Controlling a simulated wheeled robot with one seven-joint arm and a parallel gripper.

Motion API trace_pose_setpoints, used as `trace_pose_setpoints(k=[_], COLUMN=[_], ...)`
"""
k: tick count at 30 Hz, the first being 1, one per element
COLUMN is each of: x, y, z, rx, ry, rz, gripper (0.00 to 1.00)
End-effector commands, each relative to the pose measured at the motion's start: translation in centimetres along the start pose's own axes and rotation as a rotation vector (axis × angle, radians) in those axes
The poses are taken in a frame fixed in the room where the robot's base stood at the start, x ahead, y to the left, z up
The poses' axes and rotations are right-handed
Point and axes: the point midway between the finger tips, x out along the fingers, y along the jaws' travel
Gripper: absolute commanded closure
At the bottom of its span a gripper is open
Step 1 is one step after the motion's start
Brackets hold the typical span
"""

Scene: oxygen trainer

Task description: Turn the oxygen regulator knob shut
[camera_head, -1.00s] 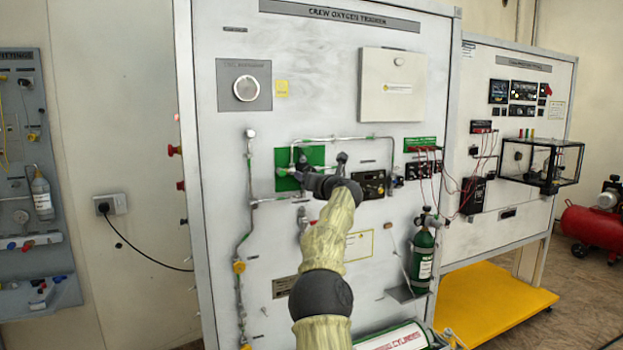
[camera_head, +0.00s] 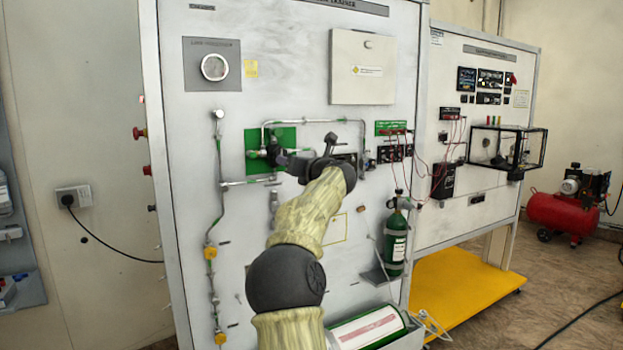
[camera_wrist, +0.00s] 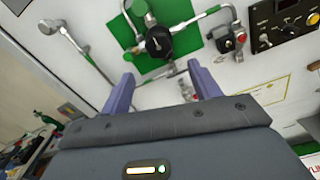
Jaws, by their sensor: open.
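The oxygen regulator knob (camera_wrist: 158,42) is a black round knob with a pale pointer mark, on a green backing plate (camera_wrist: 188,14) in the wrist view. In the head view the dark knob (camera_head: 273,152) sits on the green plate (camera_head: 252,139), just left of my gripper. My gripper (camera_wrist: 158,75) is open and empty in the wrist view. Its two purple-grey fingers point towards the panel, with the knob beyond and between their lines, apart from them. In the head view my gripper (camera_head: 300,160) is dark and partly hides the pipework at the plate's right.
Metal pipes (camera_head: 219,185) with yellow fittings run down the panel's left. A green cylinder (camera_head: 395,243) stands lower right. A yellow platform (camera_head: 465,285) lies beyond.

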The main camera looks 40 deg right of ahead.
Motion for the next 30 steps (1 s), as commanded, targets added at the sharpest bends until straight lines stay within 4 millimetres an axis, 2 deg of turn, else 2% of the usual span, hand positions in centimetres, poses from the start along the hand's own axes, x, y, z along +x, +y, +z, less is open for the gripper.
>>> trace_pose_setpoints(k=[9, 15, 30], x=[-5.8, -8.3, -8.8], y=[-0.1, 0.0, -0.1], z=[-0.2, -0.1, -0.1], rx=[0.002, 0.0, 0.0], ry=[-0.002, 0.0, 0.001], rz=[-0.001, 0.0, -0.001], gripper=[0.38, 0.38, 0.38])
